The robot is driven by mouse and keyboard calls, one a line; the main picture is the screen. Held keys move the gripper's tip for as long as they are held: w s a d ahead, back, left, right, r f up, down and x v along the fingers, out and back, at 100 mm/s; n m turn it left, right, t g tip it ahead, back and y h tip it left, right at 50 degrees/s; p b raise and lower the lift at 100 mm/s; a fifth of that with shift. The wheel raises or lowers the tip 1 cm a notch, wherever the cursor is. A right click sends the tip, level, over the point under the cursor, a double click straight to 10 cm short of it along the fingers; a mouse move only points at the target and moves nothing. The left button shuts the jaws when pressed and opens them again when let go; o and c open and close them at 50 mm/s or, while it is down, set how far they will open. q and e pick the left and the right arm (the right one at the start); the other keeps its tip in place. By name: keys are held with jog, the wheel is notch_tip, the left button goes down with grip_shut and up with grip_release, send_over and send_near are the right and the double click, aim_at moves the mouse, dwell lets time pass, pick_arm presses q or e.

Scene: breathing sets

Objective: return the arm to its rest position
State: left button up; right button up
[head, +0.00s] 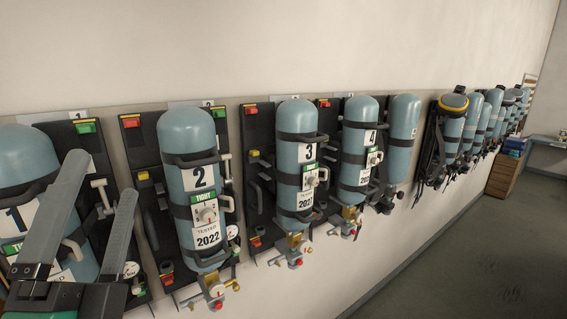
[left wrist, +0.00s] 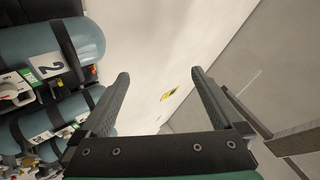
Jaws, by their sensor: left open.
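My left gripper (head: 97,205) is at the lower left of the head view, in front of the cylinder numbered 1 (head: 22,160) and partly covering it. Its two grey fingers stand apart with nothing between them. In the left wrist view the gripper (left wrist: 160,85) is also open and empty, with pale wall and grey floor beyond the fingers. The cylinder numbered 2 (head: 190,135) hangs upright to the right of the gripper, apart from it in the head view. It also shows at the left of the left wrist view (left wrist: 50,48). My right gripper is not in view.
Cylinders 3 (head: 295,150) and 4 (head: 358,150) hang farther along the wall, with several more beyond. Valves and gauges stick out below them. A wooden cabinet (head: 506,175) stands at the far right. The floor (head: 470,260) in front is clear.

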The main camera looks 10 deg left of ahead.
pick_arm(q)
jog(key=s+d+r+n+t+h, duration=0.2)
jog(key=s+d+r+n+h, duration=0.2)
jog(key=n+h, duration=0.5)
notch_tip(320, 180, up, 2)
jog(key=d+n, duration=0.2)
jog(key=n, duration=0.2)
jog(key=shift+d+r+n+t+h, duration=0.15)
jog(key=shift+d+n+t+h, duration=0.15)
jog(key=shift+d+n, duration=0.1)
dwell(1.3)
